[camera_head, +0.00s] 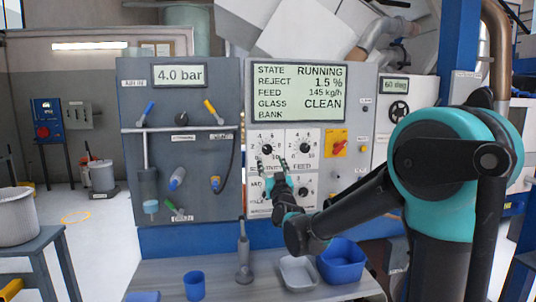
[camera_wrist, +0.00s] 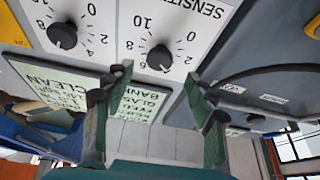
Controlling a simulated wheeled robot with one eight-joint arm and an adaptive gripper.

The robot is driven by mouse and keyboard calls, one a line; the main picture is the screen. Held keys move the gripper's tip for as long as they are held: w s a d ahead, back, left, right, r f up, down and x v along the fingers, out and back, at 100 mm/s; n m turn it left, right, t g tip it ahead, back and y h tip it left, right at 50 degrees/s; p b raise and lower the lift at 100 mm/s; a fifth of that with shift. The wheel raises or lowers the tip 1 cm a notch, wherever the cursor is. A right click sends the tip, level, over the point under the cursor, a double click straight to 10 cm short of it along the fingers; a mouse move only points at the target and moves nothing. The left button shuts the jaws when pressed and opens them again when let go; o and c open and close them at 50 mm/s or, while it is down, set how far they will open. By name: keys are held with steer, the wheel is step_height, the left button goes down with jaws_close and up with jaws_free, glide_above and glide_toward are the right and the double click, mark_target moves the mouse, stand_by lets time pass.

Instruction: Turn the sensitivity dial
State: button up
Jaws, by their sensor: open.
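The sensitivity dial (camera_head: 267,149) is a black knob on a white scale plate, upper left of the dials below the display. In the wrist view, which is upside down, the sensitivity dial (camera_wrist: 160,57) sits beside the printed word SENSITIVITY, with numbers around it. My gripper (camera_head: 273,164) is in front of the panel, just below the dial in the head view. In the wrist view my gripper (camera_wrist: 158,78) is open and empty, its fingertips either side of the space in front of the knob. Whether a fingertip touches the panel I cannot tell.
The feed dial (camera_head: 304,149) is close on the right. The display (camera_head: 297,92) reads RUNNING. A yellow plate with a red switch (camera_head: 337,143) is farther right. A blue bin (camera_head: 342,262), a grey tray (camera_head: 298,272) and a blue cup (camera_head: 194,286) stand on the bench below.

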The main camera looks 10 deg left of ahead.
mark_target(267, 151)
steer(key=x, duration=0.6)
steer(key=shift+w+r, duration=0.15)
steer(key=shift+w, duration=0.1)
steer(key=c, duration=1.2)
steer(key=shift+o, duration=0.2)
steer(key=shift+a+m, duration=0.1)
steer(key=shift+m, duration=0.4)
steer(key=m+h, duration=0.2)
steer(key=m, duration=0.1)
steer(key=shift+a+m+t, duration=0.15)
steer(key=shift+m+t, duration=0.15)
steer(key=shift+m, duration=0.1)
steer(key=shift+s+m+h, duration=0.1)
steer(key=shift+m+h, duration=0.75)
steer(key=shift+m, duration=0.75)
steer(key=shift+m+h, duration=0.85)
steer(key=shift+m, duration=0.75)
